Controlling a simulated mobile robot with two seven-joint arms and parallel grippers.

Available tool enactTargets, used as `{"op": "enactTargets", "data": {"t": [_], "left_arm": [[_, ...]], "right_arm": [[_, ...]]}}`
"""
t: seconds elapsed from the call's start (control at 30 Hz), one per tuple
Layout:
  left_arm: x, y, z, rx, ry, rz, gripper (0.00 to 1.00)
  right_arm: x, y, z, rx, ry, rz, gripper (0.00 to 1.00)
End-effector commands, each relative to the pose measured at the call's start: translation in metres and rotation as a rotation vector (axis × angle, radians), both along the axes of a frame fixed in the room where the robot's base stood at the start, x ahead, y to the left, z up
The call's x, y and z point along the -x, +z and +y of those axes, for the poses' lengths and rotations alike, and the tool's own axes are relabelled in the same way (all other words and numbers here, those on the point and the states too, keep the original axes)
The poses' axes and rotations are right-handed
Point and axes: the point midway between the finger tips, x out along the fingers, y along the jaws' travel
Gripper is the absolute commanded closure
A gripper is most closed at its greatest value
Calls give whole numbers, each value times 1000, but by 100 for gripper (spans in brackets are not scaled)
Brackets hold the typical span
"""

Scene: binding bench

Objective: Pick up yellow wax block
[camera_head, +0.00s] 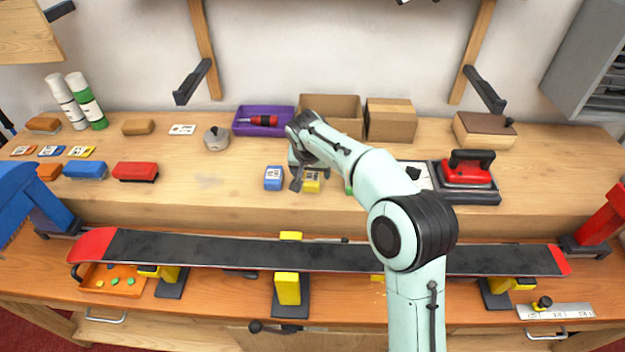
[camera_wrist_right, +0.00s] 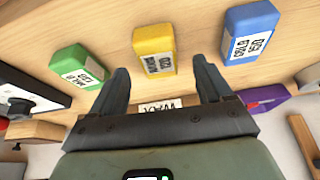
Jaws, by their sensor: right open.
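The yellow wax block (camera_head: 312,183) lies on the raised back shelf of the bench, partly hidden by my right gripper (camera_head: 297,184). In the right wrist view the yellow wax block (camera_wrist_right: 154,50) has a white label and lies beyond the fingertips, roughly in line with the gap between them. My right gripper (camera_wrist_right: 162,82) is open and empty, and its fingers are apart from the block. A blue wax block (camera_head: 273,178) lies to its left in the head view, and a green block (camera_wrist_right: 78,67) lies on its other side. My left gripper is not in view.
A purple tray (camera_head: 244,127) with a red-handled tool and cardboard boxes (camera_head: 390,121) stand behind. A red iron (camera_head: 467,172) sits on a dark stand at right. A long black ski or board (camera_head: 200,249) lies across the front on yellow supports. Bare wood lies left of the blue block.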

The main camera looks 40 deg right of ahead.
Motion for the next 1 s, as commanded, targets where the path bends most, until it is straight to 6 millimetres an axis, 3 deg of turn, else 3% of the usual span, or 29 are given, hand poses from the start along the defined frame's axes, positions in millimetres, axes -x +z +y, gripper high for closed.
{"op": "enactTargets", "data": {"t": [0.2,0.47,0.67,1.0], "left_arm": [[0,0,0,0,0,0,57],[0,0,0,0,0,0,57],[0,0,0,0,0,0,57],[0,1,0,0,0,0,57]], "right_arm": [[-5,-26,-9,0,-1,0,21],[-7,-28,-10,0,-1,-2,21],[-6,-28,-10,0,-1,-2,83],[-7,-25,-10,0,-1,-2,84]]}}
